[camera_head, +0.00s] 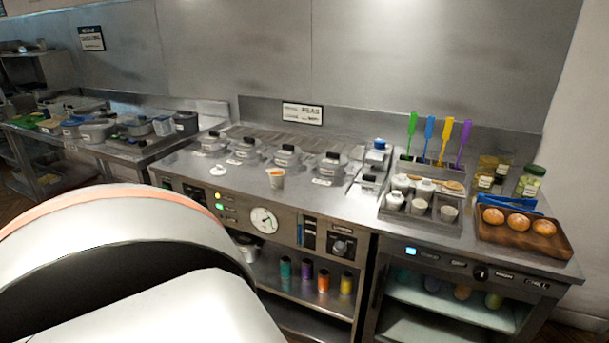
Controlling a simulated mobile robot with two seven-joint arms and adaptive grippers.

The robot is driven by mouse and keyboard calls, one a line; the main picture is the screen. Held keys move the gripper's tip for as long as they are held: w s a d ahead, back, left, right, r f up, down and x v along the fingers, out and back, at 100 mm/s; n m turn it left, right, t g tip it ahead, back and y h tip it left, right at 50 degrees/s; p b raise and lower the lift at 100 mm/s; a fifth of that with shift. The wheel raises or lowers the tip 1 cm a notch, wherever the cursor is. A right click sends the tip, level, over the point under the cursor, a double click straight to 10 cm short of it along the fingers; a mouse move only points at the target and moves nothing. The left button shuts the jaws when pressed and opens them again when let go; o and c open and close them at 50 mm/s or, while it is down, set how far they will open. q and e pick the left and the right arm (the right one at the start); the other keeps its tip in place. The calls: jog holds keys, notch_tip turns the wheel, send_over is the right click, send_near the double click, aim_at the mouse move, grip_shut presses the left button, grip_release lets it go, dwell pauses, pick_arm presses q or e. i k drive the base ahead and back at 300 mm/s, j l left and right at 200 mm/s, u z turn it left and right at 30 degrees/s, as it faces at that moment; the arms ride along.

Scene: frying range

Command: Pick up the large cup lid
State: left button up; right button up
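A small white round piece (218,170) lies flat on the steel counter's front part. It looks like a cup lid, but I cannot tell its size class. A pale cup (276,178) with orange contents or marking stands upright to its right, apart from it, near the counter's front edge. A large white link of my own arm with an orange band fills the lower left. Neither gripper shows, and nothing is seen touching the white piece or the cup.
Lidded pots (284,156) sit in a row behind the cup. To the right stand a tray of small containers (420,207), colored spatulas (445,140), jars (530,180) and a wooden board (540,244) with buns. Colored bottles (323,281) stand on the lower shelf.

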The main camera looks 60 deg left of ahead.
aim_at(219, 170)
jog(key=u, duration=2)
